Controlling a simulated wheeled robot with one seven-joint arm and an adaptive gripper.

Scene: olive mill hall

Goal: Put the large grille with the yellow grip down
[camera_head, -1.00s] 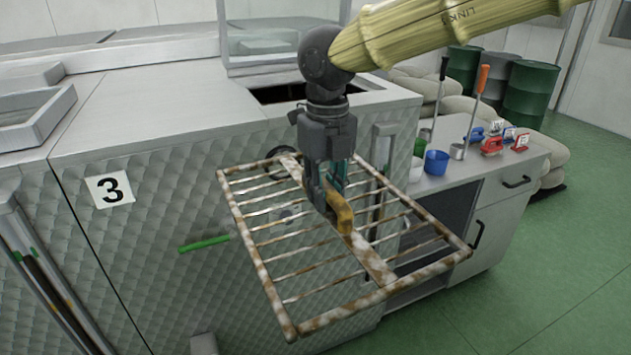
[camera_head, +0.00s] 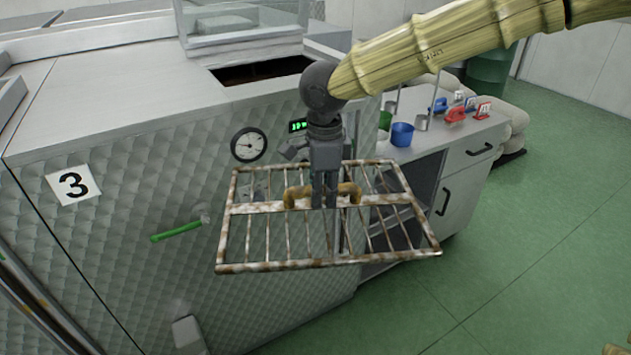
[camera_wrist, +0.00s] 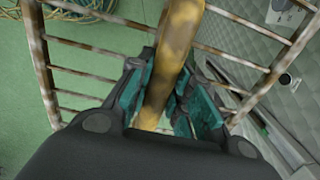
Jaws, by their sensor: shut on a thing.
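The large grille (camera_head: 260,208) is a rectangular rack of thin bars with rusty, whitish worn metal. A yellow grip (camera_head: 298,195) stands along its middle crossbar. My gripper (camera_head: 324,204) points down and is shut on the yellow grip. The grille hangs in the air, nearly level, in front of the patterned machine. In the wrist view the yellow grip (camera_wrist: 168,60) passes between the teal finger pads, with grille bars (camera_wrist: 85,70) on both sides and green floor beneath. The part of the grip between the fingers is hidden in the head view.
The machine (camera_head: 120,240) marked 3 has an open hatch (camera_head: 262,70), a gauge (camera_head: 249,145) and a green lever (camera_head: 176,231). A cabinet (camera_head: 465,150) at right bears a blue cup (camera_head: 402,134) and red tools (camera_head: 455,115).

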